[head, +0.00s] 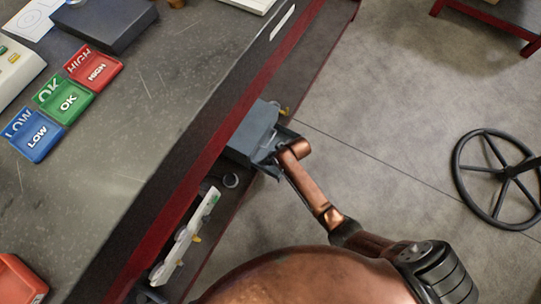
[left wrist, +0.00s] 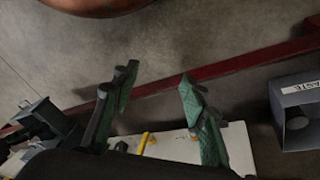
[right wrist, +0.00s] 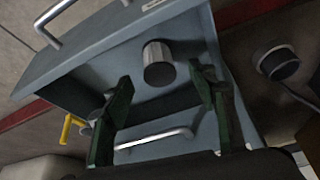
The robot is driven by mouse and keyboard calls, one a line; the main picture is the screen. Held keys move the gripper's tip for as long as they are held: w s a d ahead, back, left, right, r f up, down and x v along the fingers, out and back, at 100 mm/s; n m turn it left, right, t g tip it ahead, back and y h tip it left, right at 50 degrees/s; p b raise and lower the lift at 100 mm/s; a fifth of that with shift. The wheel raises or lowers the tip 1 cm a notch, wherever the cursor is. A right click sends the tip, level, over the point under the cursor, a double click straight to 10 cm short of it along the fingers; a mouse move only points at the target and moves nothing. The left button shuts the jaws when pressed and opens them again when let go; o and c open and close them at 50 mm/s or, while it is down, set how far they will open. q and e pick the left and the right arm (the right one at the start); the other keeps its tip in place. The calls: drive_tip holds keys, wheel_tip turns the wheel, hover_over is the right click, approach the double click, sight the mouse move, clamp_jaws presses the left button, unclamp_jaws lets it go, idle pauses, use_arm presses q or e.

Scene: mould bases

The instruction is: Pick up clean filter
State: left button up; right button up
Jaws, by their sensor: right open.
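A ribbed grey cylindrical filter (right wrist: 158,64) with a paler top is in the right wrist view, in a blue-grey metal box (right wrist: 85,50) with silver handles. My right gripper (right wrist: 162,92) is open, its two green fingers over the box and below the filter in the picture, apart from it. In the head view my right gripper (head: 275,160) is at the box (head: 251,128) below the bench edge. A darker cylinder (right wrist: 280,64) stands outside the box. No mark shows which is clean. My left gripper (left wrist: 155,90) is open and empty in the left wrist view.
A grey box labelled "ASTE" (left wrist: 310,87), its label cut off, is right in the left wrist view. A white panel with yellow parts (left wrist: 180,145) lies below the fingers. The bench (head: 130,120) holds LOW, OK and HIGH trays. Open floor (head: 400,130) lies right.

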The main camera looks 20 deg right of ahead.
drive_tip(key=b+x, duration=0.2)
drive_tip(key=x, duration=0.1)
drive_tip(key=shift+s+d, duration=0.1)
drive_tip(key=shift+f, duration=0.2)
use_arm(q)
drive_tip(key=w+d+f+t+h, duration=0.1)
drive_tip(key=w+d+f+t, duration=0.1)
drive_tip(key=w+d+f, duration=0.1)
drive_tip(key=shift+w+f, duration=0.4)
drive_tip(key=shift+f, duration=0.15)
use_arm(e)
drive_tip(key=shift+w, duration=0.2)
drive_tip(key=c, duration=1.2)
